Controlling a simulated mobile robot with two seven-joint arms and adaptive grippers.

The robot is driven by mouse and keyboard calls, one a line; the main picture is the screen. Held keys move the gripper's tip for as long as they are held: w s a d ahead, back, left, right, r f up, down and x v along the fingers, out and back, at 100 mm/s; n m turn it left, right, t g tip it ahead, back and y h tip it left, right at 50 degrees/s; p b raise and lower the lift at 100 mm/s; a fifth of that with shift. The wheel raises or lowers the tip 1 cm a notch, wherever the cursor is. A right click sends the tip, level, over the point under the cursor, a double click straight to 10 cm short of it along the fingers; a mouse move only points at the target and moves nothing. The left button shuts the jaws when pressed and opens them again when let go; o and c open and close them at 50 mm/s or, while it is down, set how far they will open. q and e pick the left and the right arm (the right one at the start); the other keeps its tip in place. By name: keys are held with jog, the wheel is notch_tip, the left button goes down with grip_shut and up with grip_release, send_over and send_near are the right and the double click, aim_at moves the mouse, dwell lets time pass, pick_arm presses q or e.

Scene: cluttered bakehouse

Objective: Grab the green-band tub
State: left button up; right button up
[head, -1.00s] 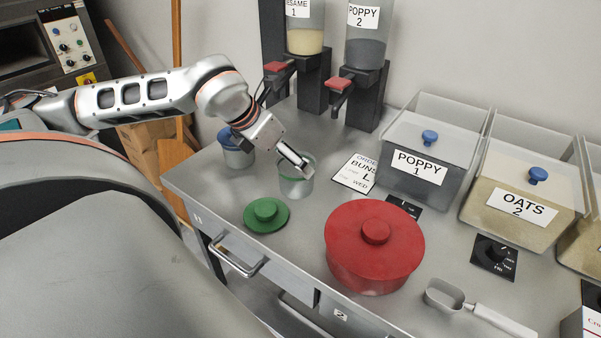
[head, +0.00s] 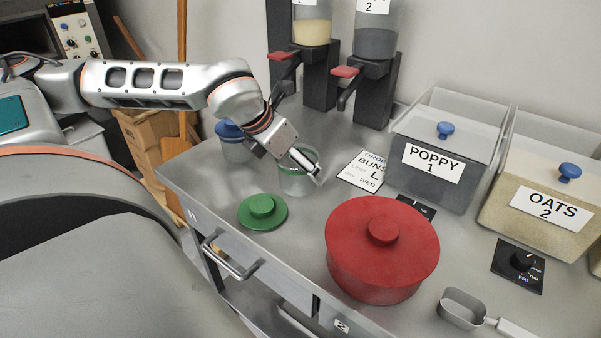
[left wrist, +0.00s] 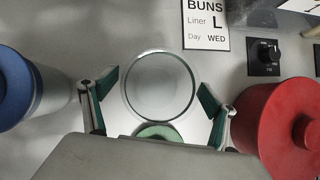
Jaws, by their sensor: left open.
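The green-band tub (head: 297,183) is a small clear round tub with a green rim, standing upright on the steel bench in the head view. Its lid is off, and a green lid (head: 262,211) with a knob lies on the bench in front of it. My left gripper (head: 309,168) is at the tub's top in the head view. In the left wrist view the tub (left wrist: 160,88) shows from above, its round mouth between the open fingers of the left gripper (left wrist: 160,92). My right gripper is in neither view.
A blue-lidded tub (head: 233,142) stands left of the green-band tub. A large red-lidded pot (head: 381,250) stands to the right, near the right finger in the left wrist view. Poppy (head: 433,152) and oats (head: 545,200) bins, an order card (head: 362,170) and a scoop (head: 463,308) are further right.

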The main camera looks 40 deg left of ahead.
pick_arm(q)
jog(key=c, duration=1.2)
jog(key=shift+r, duration=0.1)
